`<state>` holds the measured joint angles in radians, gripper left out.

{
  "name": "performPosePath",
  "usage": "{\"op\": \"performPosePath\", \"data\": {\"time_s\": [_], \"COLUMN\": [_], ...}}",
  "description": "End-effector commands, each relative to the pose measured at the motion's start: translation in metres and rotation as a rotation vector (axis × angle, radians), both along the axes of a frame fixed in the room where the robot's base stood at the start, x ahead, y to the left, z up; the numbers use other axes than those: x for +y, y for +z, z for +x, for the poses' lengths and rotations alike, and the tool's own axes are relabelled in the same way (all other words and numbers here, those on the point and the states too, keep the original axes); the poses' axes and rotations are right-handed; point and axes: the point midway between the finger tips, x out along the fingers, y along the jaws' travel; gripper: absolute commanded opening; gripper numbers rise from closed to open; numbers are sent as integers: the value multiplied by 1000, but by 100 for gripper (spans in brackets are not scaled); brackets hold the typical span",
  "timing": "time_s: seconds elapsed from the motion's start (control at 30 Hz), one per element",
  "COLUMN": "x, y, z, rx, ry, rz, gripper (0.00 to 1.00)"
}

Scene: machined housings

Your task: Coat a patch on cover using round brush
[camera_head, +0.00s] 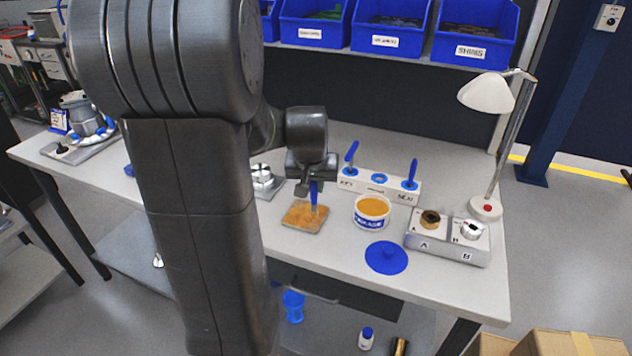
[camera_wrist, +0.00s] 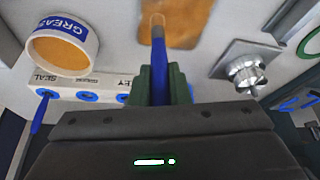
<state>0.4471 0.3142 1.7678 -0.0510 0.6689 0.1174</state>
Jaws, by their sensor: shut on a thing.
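My gripper (camera_head: 314,183) is shut on a blue-handled brush (camera_head: 314,192), which it holds upright, bristles down. The wrist view shows the blue handle between the fingers (camera_wrist: 161,85) and the brush tip pointing at the cover. The cover (camera_head: 289,224) is a flat grey square plate on the bench, with an orange-brown coat over much of its top. The coat also shows in the wrist view (camera_wrist: 188,20). The brush tip is at the coated surface; I cannot tell whether it touches. An open grease tub (camera_head: 371,222) with orange grease stands right of the cover.
A white rack (camera_head: 378,190) behind the tub holds two blue-handled tools, with an empty middle slot. A blue lid (camera_head: 387,260) lies in front of the tub. A grey A/B block (camera_head: 450,251) and lamp (camera_head: 486,207) are right. A metal fixture (camera_head: 262,178) stands behind-left of the cover.

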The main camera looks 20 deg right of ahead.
Motion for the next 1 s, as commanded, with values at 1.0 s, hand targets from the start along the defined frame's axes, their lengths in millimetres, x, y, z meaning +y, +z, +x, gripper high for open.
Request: {"op": "performPosePath", "data": {"time_s": [1.0], "x": [0], "y": [-2], "z": [0], "rx": [1], "ry": [-1], "rz": [1], "gripper": [0]}}
